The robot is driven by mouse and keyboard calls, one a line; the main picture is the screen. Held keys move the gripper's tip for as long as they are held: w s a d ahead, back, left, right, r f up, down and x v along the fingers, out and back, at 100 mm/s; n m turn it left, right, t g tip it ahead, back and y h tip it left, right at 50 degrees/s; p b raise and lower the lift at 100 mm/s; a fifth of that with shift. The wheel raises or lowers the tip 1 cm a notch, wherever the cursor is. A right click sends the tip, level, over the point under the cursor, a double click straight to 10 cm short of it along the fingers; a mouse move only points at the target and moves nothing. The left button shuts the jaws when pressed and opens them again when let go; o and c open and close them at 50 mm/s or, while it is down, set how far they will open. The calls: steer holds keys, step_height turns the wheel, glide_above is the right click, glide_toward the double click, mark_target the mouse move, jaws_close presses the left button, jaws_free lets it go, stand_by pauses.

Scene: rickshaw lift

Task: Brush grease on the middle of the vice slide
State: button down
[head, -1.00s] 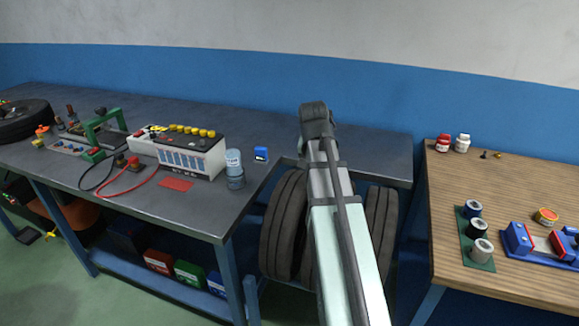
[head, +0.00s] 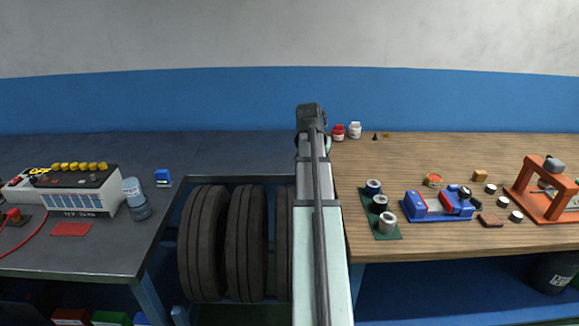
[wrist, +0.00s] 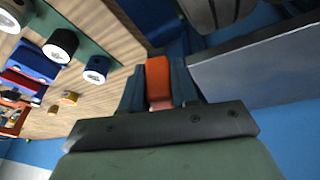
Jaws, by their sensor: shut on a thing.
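The vice (head: 438,205) is blue with red jaws and lies on the wooden bench, right of my arm. It also shows at the left of the wrist view (wrist: 28,62). A small open orange-yellow tin (head: 433,180), which looks like the grease, stands just behind the vice; the wrist view shows it too (wrist: 68,98). My gripper (wrist: 158,84) is shut on an orange handle (wrist: 158,72), which looks like the brush's. Its far end and any bristles are hidden. In the head view my arm hides the gripper. The gripper is apart from the vice.
A green strip with several rolls (head: 387,224) lies left of the vice. An orange press (head: 545,190) and small blocks are to its right. Red and white jars (head: 354,130) stand at the back. Tyres (head: 205,243) fill the gap beside the dark metal bench (head: 95,255).

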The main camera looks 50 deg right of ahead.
steer(key=s+d+f+m+g, duration=0.25)
steer(key=s+d+m, duration=0.25)
steer(key=s+d, duration=2.3)
steer(key=w+d+n, duration=0.1)
steer(key=d+n, duration=0.5)
steer(key=d, duration=0.6)
steer(key=shift+w+d+r+y, duration=0.2)
steer(key=shift+w+d+y, duration=0.1)
steer(key=shift+y, duration=0.1)
steer(key=shift+s+f, duration=0.1)
steer(key=shift+f, duration=2.85)
steer(key=shift+f, duration=0.5)
